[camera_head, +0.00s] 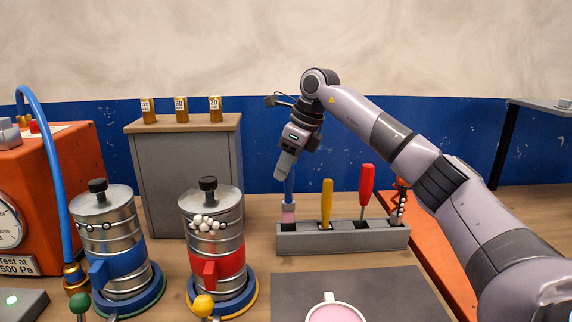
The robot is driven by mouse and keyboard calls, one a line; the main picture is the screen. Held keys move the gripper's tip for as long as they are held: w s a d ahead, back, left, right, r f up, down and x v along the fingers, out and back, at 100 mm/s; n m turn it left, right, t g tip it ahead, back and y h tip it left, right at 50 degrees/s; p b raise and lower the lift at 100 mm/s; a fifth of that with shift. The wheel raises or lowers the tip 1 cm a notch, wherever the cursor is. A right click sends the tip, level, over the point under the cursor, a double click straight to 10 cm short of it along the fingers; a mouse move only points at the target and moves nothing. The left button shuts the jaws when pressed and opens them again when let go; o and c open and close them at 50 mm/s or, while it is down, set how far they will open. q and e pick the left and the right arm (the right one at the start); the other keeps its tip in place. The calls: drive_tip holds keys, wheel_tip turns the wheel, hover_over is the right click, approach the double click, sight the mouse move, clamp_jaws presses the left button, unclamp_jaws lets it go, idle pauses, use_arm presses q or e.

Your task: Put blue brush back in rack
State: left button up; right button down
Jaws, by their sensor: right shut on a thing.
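The grey rack (340,240) is a long low block with square slots, standing at the back of the bench. The blue brush (289,186) is upright above the rack's leftmost slot, with its pinkish bristle end (288,213) at the slot's opening. How far it sits in the slot I cannot tell. My right gripper (285,165) points down and is shut on the top of the brush's blue handle. A yellow-handled tool (326,202), a red-handled screwdriver (366,188) and an orange-handled tool (401,197) stand in the other slots. My left gripper is out of view.
Two metal canisters, with a blue clamp (115,262) and a red clamp (223,262), stand left of the rack. A dark mat (365,290) with a pink-filled cup (335,312) lies in front. A grey cabinet (185,180) stands behind; an orange machine (55,190) is far left.

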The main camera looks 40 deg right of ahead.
sight(286, 201)
idle(0.4)
drive_tip(key=shift+p, duration=0.45)
drive_tip(key=shift+p, duration=0.45)
idle(0.9)
drive_tip(key=shift+p, duration=0.3)
drive_tip(key=shift+f+b, duration=1.8)
drive_tip(key=shift+f, duration=1.7)
drive_tip(key=c, duration=0.8)
unclamp_jaws()
drive_tip(key=shift+o, duration=0.2)
drive_tip(key=v, duration=0.7)
